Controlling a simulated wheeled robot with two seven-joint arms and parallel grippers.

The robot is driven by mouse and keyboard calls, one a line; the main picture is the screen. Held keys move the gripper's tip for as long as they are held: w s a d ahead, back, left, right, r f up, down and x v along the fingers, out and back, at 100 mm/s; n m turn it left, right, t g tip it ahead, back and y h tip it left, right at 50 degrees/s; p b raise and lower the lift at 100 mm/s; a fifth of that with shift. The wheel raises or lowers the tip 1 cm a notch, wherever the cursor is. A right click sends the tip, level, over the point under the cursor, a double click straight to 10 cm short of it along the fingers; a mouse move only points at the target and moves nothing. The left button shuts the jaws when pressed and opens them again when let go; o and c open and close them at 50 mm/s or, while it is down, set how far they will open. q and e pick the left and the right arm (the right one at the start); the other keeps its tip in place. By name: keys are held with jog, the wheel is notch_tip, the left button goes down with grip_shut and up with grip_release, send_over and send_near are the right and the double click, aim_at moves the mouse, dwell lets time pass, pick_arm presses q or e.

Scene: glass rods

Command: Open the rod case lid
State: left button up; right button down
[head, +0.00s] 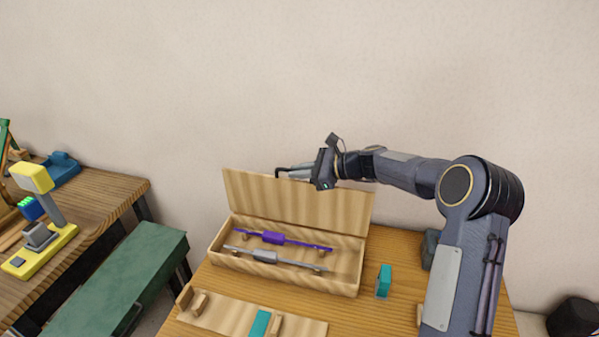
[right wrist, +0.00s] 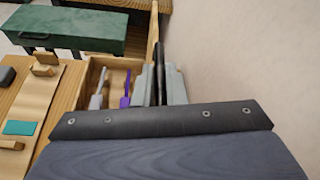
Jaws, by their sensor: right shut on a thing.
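The wooden rod case (head: 338,285) stands on the table with its lid (head: 320,207) raised, roughly upright along the back edge. In the right wrist view the lid (right wrist: 154,32) shows nearly edge-on. My right gripper (head: 284,172) is shut on the lid at its top edge; its fingers also show in the right wrist view (right wrist: 160,78). Inside the case lie a purple rod (head: 273,238) and a grey rod (head: 265,257), side by side on small supports. My left gripper is not in view.
A wooden tray (head: 230,311) with blocks and a teal piece (head: 260,324) lies in front of the case. A teal block (head: 384,280) stands right of it. A green bench (head: 120,278) and another table (head: 100,190) are at left. The wall is close behind.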

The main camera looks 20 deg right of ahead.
jog(key=shift+w+d+f, duration=0.1)
jog(key=shift+w+d, duration=0.05)
dwell(0.3)
jog(key=c, duration=1.5)
grip_release()
jog(key=p+v, duration=0.1)
jog(key=v, duration=0.6)
jog(key=shift+s+d, duration=0.2)
jog(key=shift+d, duration=0.1)
